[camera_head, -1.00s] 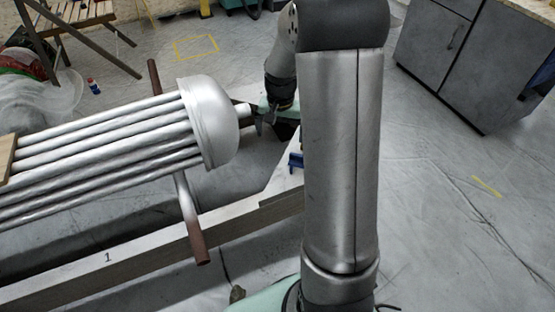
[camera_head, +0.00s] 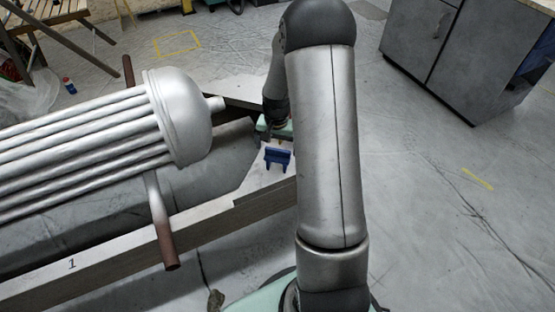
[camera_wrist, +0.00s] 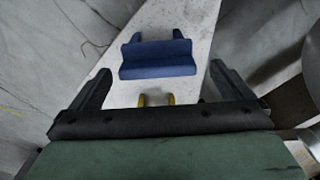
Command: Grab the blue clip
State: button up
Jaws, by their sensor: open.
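The blue clip (camera_head: 277,158) lies on the light top of the stand near its right end in the head view. In the wrist view the blue clip (camera_wrist: 157,58) sits just beyond my fingertips, a little left of centre, with two dark prongs pointing away. My gripper (camera_wrist: 158,82) is open and empty, its two dark fingers on either side below the clip and not touching it. In the head view my arm hides most of the gripper, which is just behind the clip.
A metal tube bundle with a domed end (camera_head: 178,118) lies left of the clip, with a rusty-ended crossbar (camera_head: 160,215). A small yellow piece (camera_wrist: 157,99) shows between my fingers. Grey cabinets (camera_head: 465,55) stand at the back right. The floor at right is clear.

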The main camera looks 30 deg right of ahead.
aim_at(278, 156)
notch_tip(278, 156, down, 5)
jog(key=b, duration=0.2)
jog(key=shift+s+d+b, duration=0.1)
jog(key=shift+b, duration=0.2)
jog(key=shift+r, duration=0.15)
jog(key=c, duration=1.1)
jog(key=shift+o, duration=0.2)
jog(key=shift+r, duration=0.15)
